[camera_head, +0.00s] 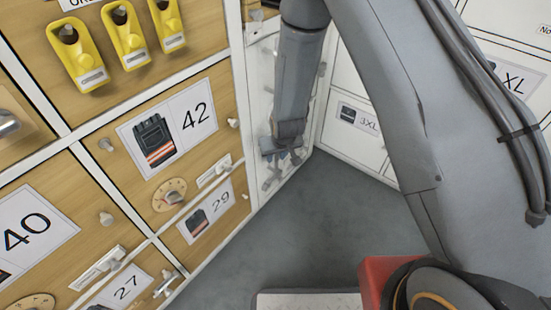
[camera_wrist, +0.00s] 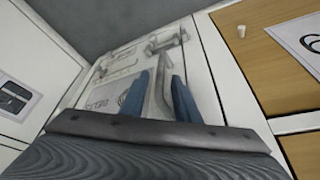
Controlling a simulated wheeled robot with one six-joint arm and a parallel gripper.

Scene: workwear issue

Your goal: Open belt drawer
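In the wrist view, a white drawer front (camera_wrist: 92,112) carries a faint label (camera_wrist: 118,96) with what looks like a coiled belt; I take it for the belt drawer. It looks shut. A pale metal bar handle (camera_wrist: 163,88) stands out from this front. My gripper (camera_wrist: 160,77) is open, with one blue finger on each side of the handle and some space between. I cannot tell whether a finger touches it. In the head view my gripper (camera_head: 283,152) is low at the narrow white cabinet face (camera_head: 258,88), and my wrist hides most of the drawer.
Further metal handles (camera_wrist: 165,42) sit beyond the fingers. Wooden lockers (camera_head: 215,90) with knobs and dials stand left, with yellow hooks (camera_head: 126,36) above. A white 3XL drawer (camera_head: 352,137) stands right.

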